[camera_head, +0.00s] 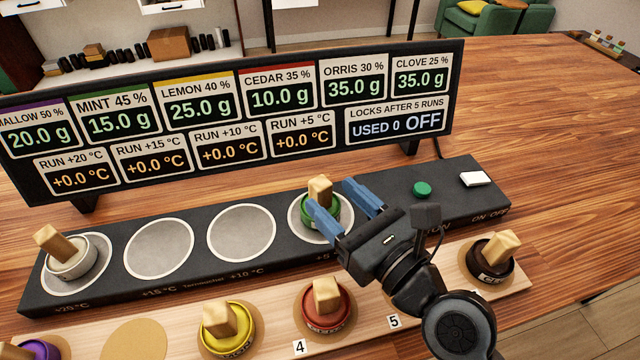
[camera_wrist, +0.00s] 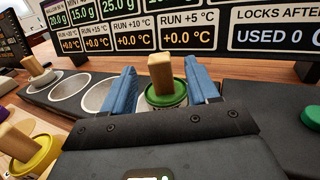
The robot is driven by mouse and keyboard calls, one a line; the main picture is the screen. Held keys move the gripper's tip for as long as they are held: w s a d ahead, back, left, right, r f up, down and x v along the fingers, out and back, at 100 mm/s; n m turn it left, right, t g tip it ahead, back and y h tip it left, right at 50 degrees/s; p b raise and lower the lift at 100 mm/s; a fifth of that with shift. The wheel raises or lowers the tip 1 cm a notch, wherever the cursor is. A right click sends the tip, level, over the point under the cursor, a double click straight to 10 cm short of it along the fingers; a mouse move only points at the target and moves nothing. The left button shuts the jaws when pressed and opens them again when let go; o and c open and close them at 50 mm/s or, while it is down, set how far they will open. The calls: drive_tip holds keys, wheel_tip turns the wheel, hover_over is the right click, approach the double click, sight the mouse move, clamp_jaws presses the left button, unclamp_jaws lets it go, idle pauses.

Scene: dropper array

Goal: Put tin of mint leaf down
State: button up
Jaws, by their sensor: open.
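The tin of mint leaf is the green tin (camera_head: 330,222) with an upright wooden block handle (camera_head: 320,189). It rests on the rightmost round plate (camera_head: 293,222) of the black strip, near the +5 °C mark. My gripper (camera_head: 331,195) is open, its blue fingers on either side of the tin. In the wrist view the green tin (camera_wrist: 166,98) and its handle (camera_wrist: 160,72) show between the spread fingers of my gripper (camera_wrist: 160,68), with gaps at the handle. The tin's lower part is partly hidden by the gripper.
A white tin (camera_head: 72,264) sits on the leftmost plate; two middle plates (camera_head: 160,248) are empty. The wooden rack (camera_head: 270,318) in front holds yellow (camera_head: 228,330), red (camera_head: 325,307) and dark (camera_head: 490,275) tins. A display board (camera_head: 235,120) stands behind. A green button (camera_head: 422,188) is right.

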drive_tip(key=v, duration=0.6)
drive_tip(key=shift+b, duration=0.35)
